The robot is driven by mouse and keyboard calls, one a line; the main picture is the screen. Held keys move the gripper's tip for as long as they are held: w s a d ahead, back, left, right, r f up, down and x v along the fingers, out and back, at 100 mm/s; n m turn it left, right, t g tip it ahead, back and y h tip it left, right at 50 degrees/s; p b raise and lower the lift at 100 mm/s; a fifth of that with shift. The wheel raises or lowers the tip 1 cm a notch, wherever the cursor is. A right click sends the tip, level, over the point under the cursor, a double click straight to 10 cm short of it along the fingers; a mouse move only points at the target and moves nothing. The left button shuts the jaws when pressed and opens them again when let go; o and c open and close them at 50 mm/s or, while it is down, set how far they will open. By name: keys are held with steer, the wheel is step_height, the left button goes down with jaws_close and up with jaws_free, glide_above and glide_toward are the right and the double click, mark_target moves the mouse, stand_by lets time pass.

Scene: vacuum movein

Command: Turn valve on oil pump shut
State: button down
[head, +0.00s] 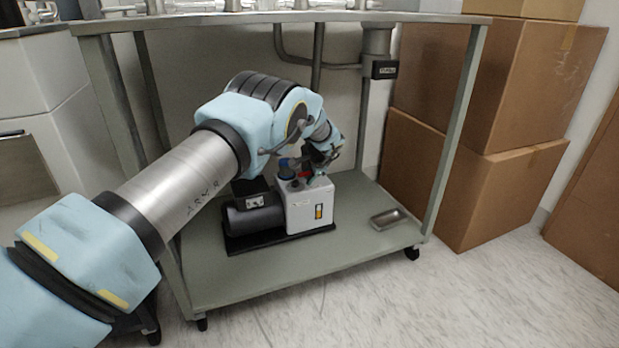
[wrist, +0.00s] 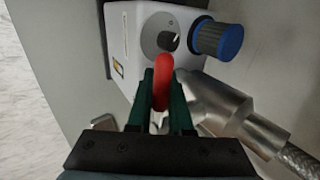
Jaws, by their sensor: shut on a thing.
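The oil pump (head: 300,212) has a white box-shaped body and a dark motor. It sits on the low shelf of a metal cart. Its white body (wrist: 122,45) also shows in the wrist view. The valve's red handle (wrist: 162,82) stands between the fingers of my gripper (wrist: 161,85), which is shut on it. In the head view, a bit of red (head: 304,175) shows at the pump top under my gripper (head: 318,172). A metal fitting (wrist: 215,103) with a braided hose is right of the fingers. The valve's base is hidden by the handle and fingers.
A blue-ringed cylinder (wrist: 218,40) stands on the pump close to my gripper. The cart's tabletop (head: 290,17) is above my arm, and a cart leg (head: 462,125) stands to the right. A small metal tray (head: 390,218) lies on the shelf. Cardboard boxes (head: 480,190) are stacked at right.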

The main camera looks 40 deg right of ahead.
steer(key=c, duration=0.8)
jaws_free()
steer(key=shift+c, duration=0.2)
steer(key=shift+r, duration=0.1)
steer(key=p+v, duration=0.2)
steer(key=v, duration=0.8)
steer(key=shift+s+r, duration=0.2)
steer(key=shift+r, duration=0.05)
